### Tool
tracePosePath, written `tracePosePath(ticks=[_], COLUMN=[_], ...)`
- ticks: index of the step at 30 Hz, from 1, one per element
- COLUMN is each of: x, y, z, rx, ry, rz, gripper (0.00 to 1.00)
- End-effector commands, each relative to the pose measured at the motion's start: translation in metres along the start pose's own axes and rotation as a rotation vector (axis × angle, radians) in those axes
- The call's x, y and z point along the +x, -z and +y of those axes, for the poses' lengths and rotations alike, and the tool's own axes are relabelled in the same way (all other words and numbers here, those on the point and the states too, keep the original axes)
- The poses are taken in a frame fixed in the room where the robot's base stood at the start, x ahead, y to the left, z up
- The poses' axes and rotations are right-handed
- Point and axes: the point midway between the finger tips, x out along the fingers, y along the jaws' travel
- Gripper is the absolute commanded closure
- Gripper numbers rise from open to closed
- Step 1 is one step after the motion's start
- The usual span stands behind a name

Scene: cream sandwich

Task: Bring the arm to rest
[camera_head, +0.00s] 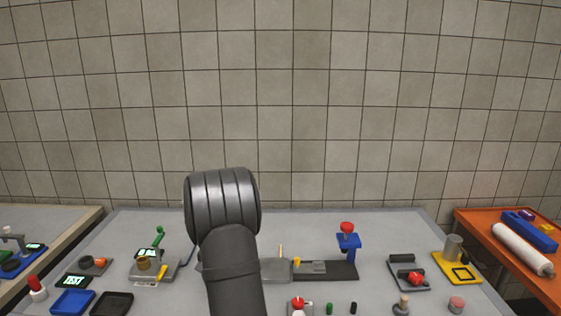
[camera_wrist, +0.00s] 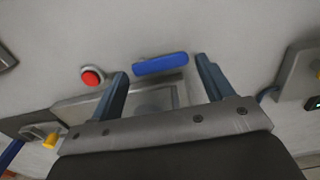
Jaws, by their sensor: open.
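In the wrist view my gripper (camera_wrist: 161,67) is open, with its two blue-grey fingers spread apart. Nothing is held between them. A blue bar (camera_wrist: 160,64) lies on the grey table beyond the fingers and shows in the gap between them. In the head view my dark arm (camera_head: 230,270) rises from the bottom edge in front of the table, left of centre. The gripper itself is hidden in that view.
A red button (camera_wrist: 92,77) and a grey plate (camera_wrist: 75,113) are near the fingers. The grey table (camera_head: 330,225) holds a blue stand (camera_head: 348,243), a yellow frame (camera_head: 462,273) and dark trays (camera_head: 110,304). An orange side table (camera_head: 480,225) stands right. A tiled wall rises behind.

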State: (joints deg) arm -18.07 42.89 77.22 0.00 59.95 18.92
Motion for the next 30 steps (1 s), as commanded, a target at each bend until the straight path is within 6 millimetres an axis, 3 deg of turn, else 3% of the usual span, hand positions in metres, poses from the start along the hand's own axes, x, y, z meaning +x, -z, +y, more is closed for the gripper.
tracePosePath(ticks=[25,30], x=[-0.166,-0.130], y=[0.001,-0.001], z=[0.000,0.000], rx=[0.001,0.001], ry=[0.002,-0.001], rz=[0.007,-0.003], gripper=[0.26,0.26])
